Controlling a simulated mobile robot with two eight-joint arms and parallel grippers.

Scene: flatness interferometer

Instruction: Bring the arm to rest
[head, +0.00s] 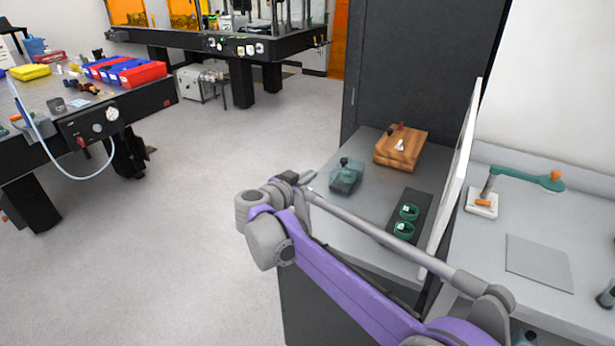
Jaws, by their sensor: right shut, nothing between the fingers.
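My right arm comes in from the bottom right with a purple link and a grey link, and bends over the floor in front of the grey bench (315,215). My right gripper (297,179) shows small and dark at the far end of the arm, left of the bench top. It looks shut, with nothing held between the fingers. It is apart from the teal-grey block (346,177) on the bench, which lies to its right. My left gripper is out of view.
A wooden box (400,150) and a dark tray (424,206) with green rings (404,230) are on the bench. A white upright panel (455,180) divides it from a teal-armed stand (482,203). Optical tables (130,95) stand left and behind. The floor (190,230) is open.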

